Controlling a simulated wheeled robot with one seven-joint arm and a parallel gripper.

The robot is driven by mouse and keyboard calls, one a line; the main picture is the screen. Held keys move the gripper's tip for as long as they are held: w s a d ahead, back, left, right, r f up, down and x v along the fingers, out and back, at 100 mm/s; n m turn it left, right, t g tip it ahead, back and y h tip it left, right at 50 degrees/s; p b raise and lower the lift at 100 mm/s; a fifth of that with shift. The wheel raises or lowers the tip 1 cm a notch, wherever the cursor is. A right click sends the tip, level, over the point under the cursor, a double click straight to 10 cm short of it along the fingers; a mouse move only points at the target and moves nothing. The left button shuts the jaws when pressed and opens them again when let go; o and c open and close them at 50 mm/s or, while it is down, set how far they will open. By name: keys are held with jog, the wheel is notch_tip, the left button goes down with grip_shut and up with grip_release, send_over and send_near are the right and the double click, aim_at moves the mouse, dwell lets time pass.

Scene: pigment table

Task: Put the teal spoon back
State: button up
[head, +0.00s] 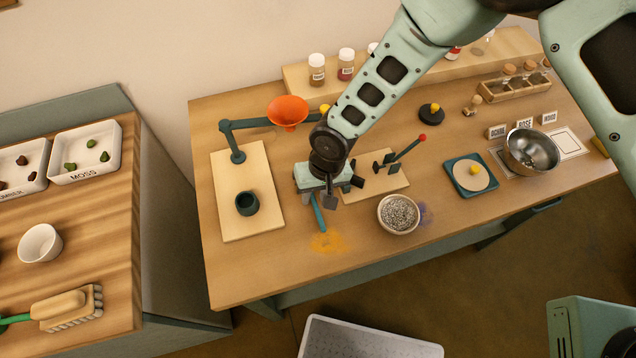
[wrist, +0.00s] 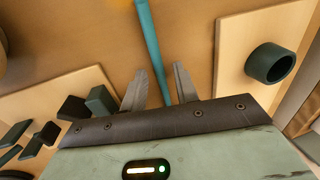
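The teal spoon (head: 318,213) lies on the wooden table, its visible end near an orange powder patch (head: 326,242). Its other end is hidden under my gripper in the head view. In the wrist view the teal spoon (wrist: 151,45) runs as a straight bar between the two fingers. My gripper (head: 335,200) is over the spoon, and its fingers (wrist: 160,76) are apart, with a visible gap on each side of the bar. The spoon's bowl cannot be made out.
Right of my gripper are a board (head: 385,192) with dark brackets and a red-tipped lever, and a bowl of grey granules (head: 398,214). Left is a board (head: 236,180) with a dark teal cup (head: 247,203) and an orange funnel (head: 288,112) on an arm. The front table edge is clear.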

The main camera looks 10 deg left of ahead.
notch_tip(320, 180, up, 12)
jog(key=w+d+b, duration=0.1)
jog(key=d+b, duration=0.1)
jog(key=b, duration=0.2)
jog(key=s+d+r, duration=0.6)
jog(key=d+r, duration=0.2)
jog(key=d, duration=0.3)
jog(key=s+d+r+n+t+h, duration=0.1)
jog(key=s+d+r, duration=0.5)
jog(key=d+r, duration=0.2)
jog(key=d, duration=0.2)
jog(key=shift+d, duration=0.4)
